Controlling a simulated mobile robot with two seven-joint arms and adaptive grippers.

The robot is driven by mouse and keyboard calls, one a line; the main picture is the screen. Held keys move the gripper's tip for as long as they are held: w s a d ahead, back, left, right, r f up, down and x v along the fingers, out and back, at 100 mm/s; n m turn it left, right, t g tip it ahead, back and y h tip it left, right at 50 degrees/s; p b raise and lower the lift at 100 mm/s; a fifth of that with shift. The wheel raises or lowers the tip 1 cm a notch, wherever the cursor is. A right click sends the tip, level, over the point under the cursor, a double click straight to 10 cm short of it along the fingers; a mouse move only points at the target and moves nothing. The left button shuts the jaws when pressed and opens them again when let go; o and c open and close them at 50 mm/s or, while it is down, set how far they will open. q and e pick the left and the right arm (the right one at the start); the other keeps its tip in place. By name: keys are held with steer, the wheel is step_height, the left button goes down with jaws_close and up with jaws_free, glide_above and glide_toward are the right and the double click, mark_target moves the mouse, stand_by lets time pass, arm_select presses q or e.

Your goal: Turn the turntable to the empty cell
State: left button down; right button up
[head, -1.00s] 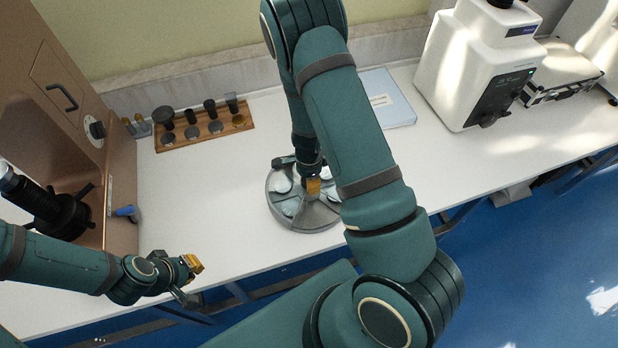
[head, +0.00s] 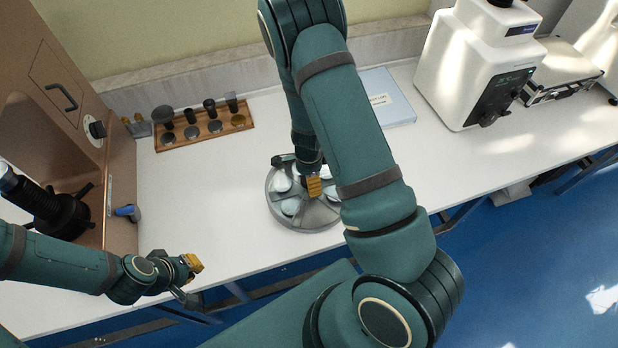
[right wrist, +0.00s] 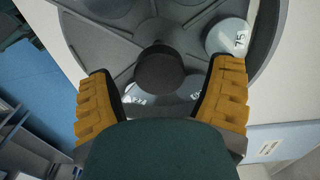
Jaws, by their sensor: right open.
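The round grey turntable (head: 272,212) stands on the white bench with pale discs (head: 291,206) in several cells. A bare grey sector (head: 319,214) shows at its front right. My right gripper (head: 305,180) points down over the turntable's middle, partly hidden by my arm. In the right wrist view, its open fingers (right wrist: 164,78) stand on both sides of the dark central knob (right wrist: 160,68), with gaps beside it. A disc marked 75 (right wrist: 228,37) lies by the right finger. My left gripper (head: 191,281) is open and empty near the bench's front edge.
A wooden rack (head: 205,131) with dark cylinders and discs stands behind the turntable to the left. A brown tester (head: 122,185) is at far left. A blue folder (head: 388,98) and a white tester (head: 470,70) are to the right. Bench left of the turntable is clear.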

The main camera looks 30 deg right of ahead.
step_height(320, 180, up, 12)
steer(key=shift+f, duration=0.25)
arm_select(q)
steer(key=shift+s, duration=0.1)
arm_select(e)
steer(key=shift+s+f, duration=0.1)
stand_by(0.4)
